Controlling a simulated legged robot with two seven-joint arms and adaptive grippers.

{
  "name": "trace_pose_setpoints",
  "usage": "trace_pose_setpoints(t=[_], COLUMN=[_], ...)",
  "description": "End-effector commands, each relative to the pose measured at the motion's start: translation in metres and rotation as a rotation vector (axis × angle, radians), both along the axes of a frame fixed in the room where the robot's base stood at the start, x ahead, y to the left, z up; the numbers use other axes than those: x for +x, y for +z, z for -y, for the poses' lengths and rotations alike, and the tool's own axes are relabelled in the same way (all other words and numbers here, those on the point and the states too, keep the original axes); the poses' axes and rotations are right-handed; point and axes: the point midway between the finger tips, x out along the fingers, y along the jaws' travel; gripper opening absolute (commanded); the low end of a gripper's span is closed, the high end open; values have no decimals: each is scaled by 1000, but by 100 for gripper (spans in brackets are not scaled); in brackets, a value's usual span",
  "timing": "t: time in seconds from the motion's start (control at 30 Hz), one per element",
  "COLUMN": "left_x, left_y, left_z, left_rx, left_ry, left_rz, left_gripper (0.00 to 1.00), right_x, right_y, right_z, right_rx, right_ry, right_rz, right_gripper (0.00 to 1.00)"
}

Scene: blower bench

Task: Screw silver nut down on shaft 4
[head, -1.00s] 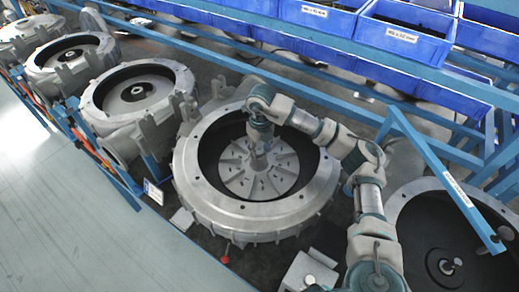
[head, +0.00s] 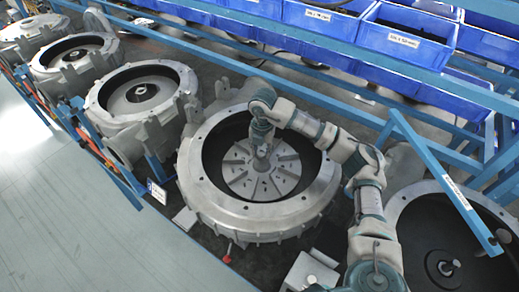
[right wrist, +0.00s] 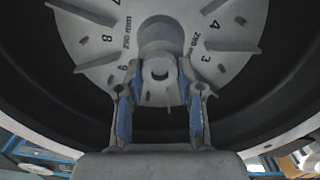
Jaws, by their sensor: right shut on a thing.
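My right gripper (head: 262,158) reaches down into the open round blower housing (head: 322,195), at the centre of the slotted silver disc (head: 240,178). In the right wrist view the gripper (right wrist: 160,80) points at the disc's hub. Its two fingers, with blue pads, are shut on a small grey round piece with a dark hole, which I take for the silver nut (right wrist: 160,70). The shaft under it is mostly hidden. The disc (right wrist: 97,45) carries raised vanes and printed numbers. My left gripper is not in view.
More open housings (head: 150,75) stand in a row to the left. Another housing (head: 445,205) with a dark interior is at the right. Blue bins (head: 400,42) and blue rails (head: 400,125) run behind the bench. The housing's wall surrounds the gripper.

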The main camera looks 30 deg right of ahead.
Motion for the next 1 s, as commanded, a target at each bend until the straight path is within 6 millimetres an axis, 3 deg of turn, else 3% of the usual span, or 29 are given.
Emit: trace_pose_setpoints(t=[0.3,0.6,0.8,1.0], left_x=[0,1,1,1], left_y=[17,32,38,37], left_z=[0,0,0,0], left_rx=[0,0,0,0], left_ry=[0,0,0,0], left_rz=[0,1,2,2], left_gripper=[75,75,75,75], right_x=[0,-1,-1,-1], right_y=[3,3,1,0], right_z=[8,9,8,8], right_rx=[-9,-11,-12,-12], right_ry=[-614,-1100,-1296,-1326], right_rz=[6,8,10,10], right_gripper=[0,0,0,0])
